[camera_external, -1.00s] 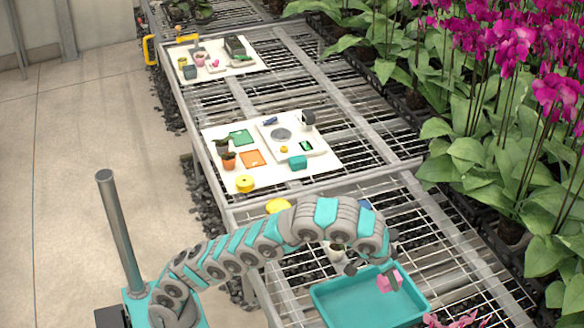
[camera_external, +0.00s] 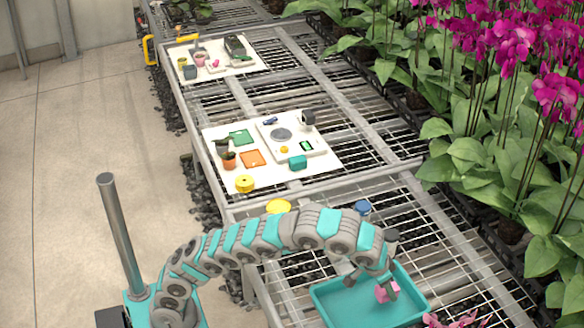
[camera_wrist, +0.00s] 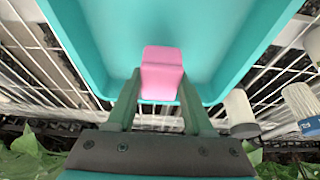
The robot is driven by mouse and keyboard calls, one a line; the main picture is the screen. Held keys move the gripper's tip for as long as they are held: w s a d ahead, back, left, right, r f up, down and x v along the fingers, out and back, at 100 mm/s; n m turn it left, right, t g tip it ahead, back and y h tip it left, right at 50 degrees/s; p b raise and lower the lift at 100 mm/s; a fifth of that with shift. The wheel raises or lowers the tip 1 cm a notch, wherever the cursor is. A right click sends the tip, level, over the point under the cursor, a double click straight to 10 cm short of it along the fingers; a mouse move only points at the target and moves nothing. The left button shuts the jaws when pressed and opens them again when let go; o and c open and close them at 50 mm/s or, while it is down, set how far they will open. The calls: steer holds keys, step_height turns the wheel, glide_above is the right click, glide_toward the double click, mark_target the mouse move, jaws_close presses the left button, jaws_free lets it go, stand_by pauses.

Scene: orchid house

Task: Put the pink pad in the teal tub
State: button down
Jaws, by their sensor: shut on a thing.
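The pink pad (camera_external: 386,291) is a small block held between the fingers of my gripper (camera_external: 372,283). In the wrist view the pink pad (camera_wrist: 162,73) sits between the two fingertips of my gripper (camera_wrist: 160,98). The teal tub (camera_external: 325,299) is a wide, shallow, open container on the wire bench. The pad is over the tub's right part in the outside view. In the wrist view the tub (camera_wrist: 205,45) fills the background behind the pad. I cannot tell whether the pad touches the tub's floor.
White cylindrical things (camera_wrist: 238,108) stand beside the tub in the wrist view. A yellow thing (camera_external: 278,206) and a blue thing (camera_external: 362,207) lie on the bench beyond my arm. A white board (camera_external: 320,172) with several small items is farther back. Orchids (camera_external: 505,60) line the right side.

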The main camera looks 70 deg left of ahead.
mark_target(378, 291)
steer(key=shift+f, duration=1.7)
steer(key=shift+f, duration=0.2)
steer(key=shift+c, duration=1.4)
jaws_free()
steer(key=shift+r, duration=0.1)
steer(key=shift+v, duration=3.85)
